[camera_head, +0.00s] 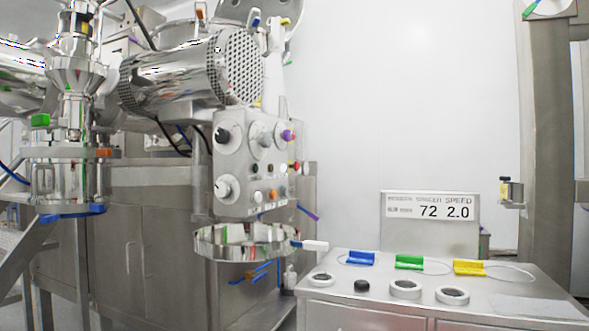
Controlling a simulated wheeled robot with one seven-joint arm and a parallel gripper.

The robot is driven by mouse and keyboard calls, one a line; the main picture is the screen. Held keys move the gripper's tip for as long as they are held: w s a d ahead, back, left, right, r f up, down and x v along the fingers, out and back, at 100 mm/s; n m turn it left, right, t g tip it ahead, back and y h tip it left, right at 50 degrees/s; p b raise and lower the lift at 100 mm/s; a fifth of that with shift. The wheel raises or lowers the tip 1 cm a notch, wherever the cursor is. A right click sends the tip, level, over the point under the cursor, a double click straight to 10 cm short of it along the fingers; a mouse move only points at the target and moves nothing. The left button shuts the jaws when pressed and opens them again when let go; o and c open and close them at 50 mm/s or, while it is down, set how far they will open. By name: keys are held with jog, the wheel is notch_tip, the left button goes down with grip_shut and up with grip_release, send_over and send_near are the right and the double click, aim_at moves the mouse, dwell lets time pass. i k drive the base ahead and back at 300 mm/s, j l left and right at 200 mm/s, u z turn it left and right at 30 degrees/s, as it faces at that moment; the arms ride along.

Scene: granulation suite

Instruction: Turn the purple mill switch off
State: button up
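A purple knob (288,135), which looks like the mill switch, sits at the upper right of a grey control box (243,165). It is small and seen at an angle, so I cannot tell its turned position. The box hangs below a shiny cylinder (178,72) with a perforated end. Small coloured buttons sit lower on the box. I do not make out my gripper in this view.
A steel bench (330,293) at the lower right carries blue, green and yellow pieces and several round parts. A round steel pan (245,243) juts out below the box. A steel post (550,150) stands at right.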

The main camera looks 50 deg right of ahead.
aim_at(286, 135)
jog(key=z, duration=1.3)
